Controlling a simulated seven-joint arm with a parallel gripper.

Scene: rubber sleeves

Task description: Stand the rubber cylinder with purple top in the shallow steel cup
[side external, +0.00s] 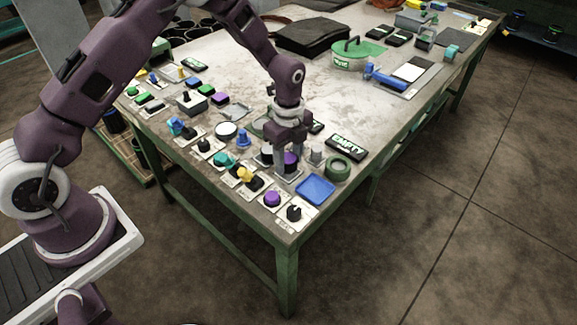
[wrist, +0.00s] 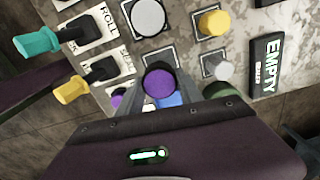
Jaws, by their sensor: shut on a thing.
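The rubber cylinder with purple top (side external: 291,160) is between the fingers of my gripper (side external: 288,165), which is shut on it. In the wrist view its round purple top (wrist: 158,83) faces the camera between the fingers. The cylinder looks roughly upright. Its lower end is hidden, so I cannot tell whether it touches anything. I cannot pick out the shallow steel cup for certain. A pale round disc with a dark rim (side external: 226,130) lies to the left of my gripper, but I cannot tell whether it is the cup.
A dark cylinder with a white top (side external: 266,152) stands close left of my gripper. A blue tray (side external: 315,189) and a purple knob (side external: 272,198) are in front. The table's middle is mostly clear.

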